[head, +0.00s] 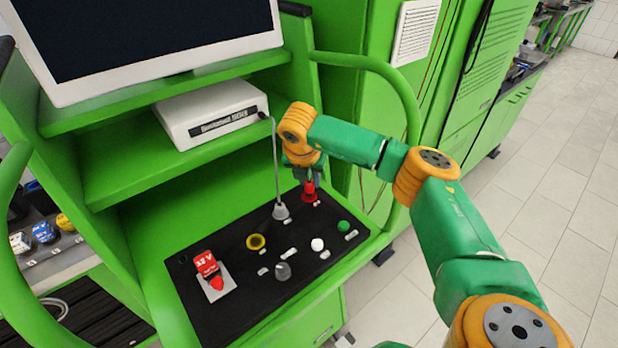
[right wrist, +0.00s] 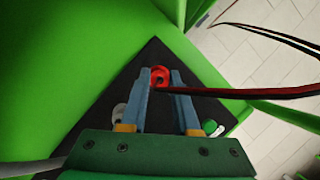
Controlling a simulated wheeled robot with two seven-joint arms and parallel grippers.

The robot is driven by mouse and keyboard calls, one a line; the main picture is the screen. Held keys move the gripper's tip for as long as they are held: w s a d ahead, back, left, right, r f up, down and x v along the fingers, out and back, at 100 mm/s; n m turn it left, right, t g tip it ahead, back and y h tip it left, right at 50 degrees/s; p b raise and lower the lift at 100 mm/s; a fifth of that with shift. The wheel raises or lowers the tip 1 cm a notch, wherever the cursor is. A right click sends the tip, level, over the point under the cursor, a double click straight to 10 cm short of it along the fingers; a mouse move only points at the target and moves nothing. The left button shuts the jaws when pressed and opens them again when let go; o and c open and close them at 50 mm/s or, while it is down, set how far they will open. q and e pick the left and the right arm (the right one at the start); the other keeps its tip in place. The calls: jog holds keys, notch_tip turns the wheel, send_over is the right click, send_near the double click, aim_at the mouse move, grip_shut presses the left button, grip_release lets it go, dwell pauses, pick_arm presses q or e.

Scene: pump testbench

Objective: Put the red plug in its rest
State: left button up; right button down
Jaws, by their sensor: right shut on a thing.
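The red plug (head: 309,186) is between the fingers of my right gripper (head: 304,177) at the back right of the black panel. A wider red ring, the rest (head: 311,198), shows directly below the plug. The plug looks upright and over or in the ring; I cannot tell if it is fully seated. In the right wrist view, my right gripper (right wrist: 162,82) points down with the red ring (right wrist: 160,73) by its fingertips. A red and black cable (right wrist: 260,92) runs from between the fingers to the right. My left gripper is not in view.
The black panel (head: 225,311) also bears a grey socket with a rod (head: 280,211), a yellow ring (head: 256,241), a dark knob (head: 283,270), a white knob (head: 317,244), a green knob (head: 343,226) and a red switch box (head: 207,264). A green rail (head: 395,75) curves behind my right arm.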

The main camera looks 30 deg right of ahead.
jog(key=shift+f+b, duration=0.85)
jog(key=shift+f, duration=0.15)
jog(key=shift+c, duration=0.9)
grip_release()
jog(key=shift+r+p, duration=2.75)
jog(key=shift+r, duration=1.35)
jog(key=shift+s+f, duration=0.1)
jog(key=shift+f, duration=0.05)
